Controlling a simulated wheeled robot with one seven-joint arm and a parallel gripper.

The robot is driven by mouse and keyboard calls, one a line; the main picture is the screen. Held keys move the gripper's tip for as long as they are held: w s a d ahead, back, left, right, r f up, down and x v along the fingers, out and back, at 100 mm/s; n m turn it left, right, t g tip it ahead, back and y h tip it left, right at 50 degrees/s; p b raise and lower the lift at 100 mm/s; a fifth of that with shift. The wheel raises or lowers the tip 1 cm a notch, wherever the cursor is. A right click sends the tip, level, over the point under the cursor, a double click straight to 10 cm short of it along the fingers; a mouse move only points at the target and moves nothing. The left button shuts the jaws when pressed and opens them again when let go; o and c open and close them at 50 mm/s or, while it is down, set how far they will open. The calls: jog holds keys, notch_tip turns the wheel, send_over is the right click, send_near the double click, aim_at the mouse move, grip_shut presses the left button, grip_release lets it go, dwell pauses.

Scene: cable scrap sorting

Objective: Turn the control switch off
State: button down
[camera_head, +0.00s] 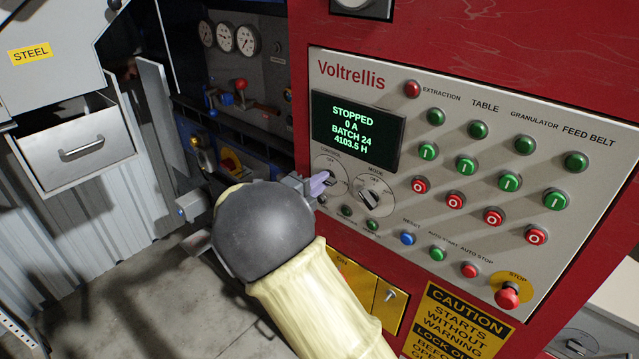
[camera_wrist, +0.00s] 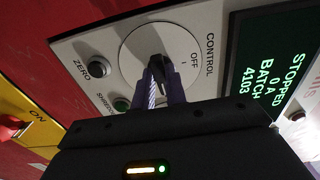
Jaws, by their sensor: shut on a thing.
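The control switch (camera_head: 330,168) is on the grey Voltrellis panel, below the screen, with a round pale dial plate marked OFF. My gripper (camera_head: 319,185) reaches it from the left and is shut on its knob. In the wrist view the dial plate (camera_wrist: 135,48) shows with the words CONTROL and OFF beside it. There my gripper (camera_wrist: 160,78) has its purple-grey fingers closed around the knob at the dial's middle. The knob is mostly hidden by the fingers, so its exact pointing direction is hard to tell. The screen (camera_head: 356,130) reads STOPPED, 0 A, BATCH 24.
The mode switch (camera_head: 372,199) sits close to the right of the control switch. Green and red buttons fill the panel's right side, with a red stop button (camera_head: 507,295) at lower right. A ZERO button (camera_wrist: 97,69) is near the dial. A grey drawer (camera_head: 77,152) stands at left.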

jog(key=shift+n, duration=0.5)
jog(key=shift+r+n+p, duration=0.1)
jog(key=shift+n+p, duration=2.5)
jog(key=shift+n, duration=5.8)
jog(key=c, duration=1.4)
grip_release()
jog(key=shift+w, duration=0.1)
jog(key=shift+c, duration=0.2)
